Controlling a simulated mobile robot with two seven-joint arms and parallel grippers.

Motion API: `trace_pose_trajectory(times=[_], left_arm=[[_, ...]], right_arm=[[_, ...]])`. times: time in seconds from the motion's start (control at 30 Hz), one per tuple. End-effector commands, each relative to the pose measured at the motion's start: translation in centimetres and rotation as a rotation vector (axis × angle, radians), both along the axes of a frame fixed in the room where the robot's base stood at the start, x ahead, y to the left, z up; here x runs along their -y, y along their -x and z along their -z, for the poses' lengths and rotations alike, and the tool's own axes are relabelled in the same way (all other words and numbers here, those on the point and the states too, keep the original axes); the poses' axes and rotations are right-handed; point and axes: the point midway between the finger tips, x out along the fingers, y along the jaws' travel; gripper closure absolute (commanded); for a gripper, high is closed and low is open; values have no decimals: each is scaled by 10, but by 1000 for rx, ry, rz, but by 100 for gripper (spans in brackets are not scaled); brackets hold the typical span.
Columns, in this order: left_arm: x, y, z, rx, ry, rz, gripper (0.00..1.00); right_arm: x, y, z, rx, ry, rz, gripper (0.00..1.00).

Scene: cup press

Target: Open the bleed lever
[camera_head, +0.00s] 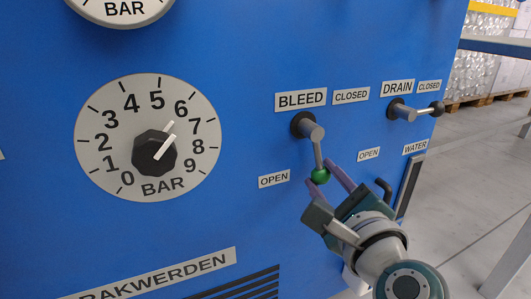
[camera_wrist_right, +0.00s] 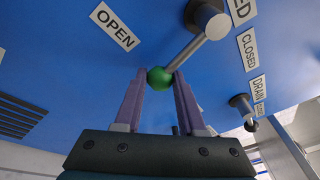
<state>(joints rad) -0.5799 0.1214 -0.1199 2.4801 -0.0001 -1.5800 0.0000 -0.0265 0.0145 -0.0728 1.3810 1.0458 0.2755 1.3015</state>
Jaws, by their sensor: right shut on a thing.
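The bleed lever (camera_head: 318,151) is a grey rod on a dark round hub under the BLEED label (camera_head: 301,100). It points down and slightly right, ending in a green ball knob (camera_head: 320,175). The OPEN label (camera_head: 274,179) is at its lower left and the CLOSED label (camera_head: 351,95) at its upper right. My right gripper (camera_head: 322,180) has its purple fingers shut on the green knob. In the right wrist view the knob (camera_wrist_right: 160,79) sits between the fingertips, and the rod runs up and right to the hub. My left gripper is not in view.
The drain lever (camera_head: 421,111), with a black knob, points right beside the DRAIN label (camera_head: 397,87). A pressure dial (camera_head: 112,128) is at the left of the blue panel. The panel's right edge and open floor (camera_head: 470,170) lie beyond.

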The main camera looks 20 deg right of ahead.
Motion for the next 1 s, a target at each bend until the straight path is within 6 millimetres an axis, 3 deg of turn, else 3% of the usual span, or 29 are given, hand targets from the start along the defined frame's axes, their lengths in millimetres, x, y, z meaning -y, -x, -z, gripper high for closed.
trace_pose_trajectory(times=[0.3, 0.87, 0.9, 1.0], left_arm=[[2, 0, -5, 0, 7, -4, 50], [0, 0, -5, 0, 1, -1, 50], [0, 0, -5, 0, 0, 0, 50], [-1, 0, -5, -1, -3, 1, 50]], right_arm=[[-10, 1, 1, -9, -128, -1, 100], [-12, 1, 1, -11, -153, 0, 100], [-12, 1, 1, -11, -153, 0, 57], [-12, 1, 1, -11, -153, 0, 46]])
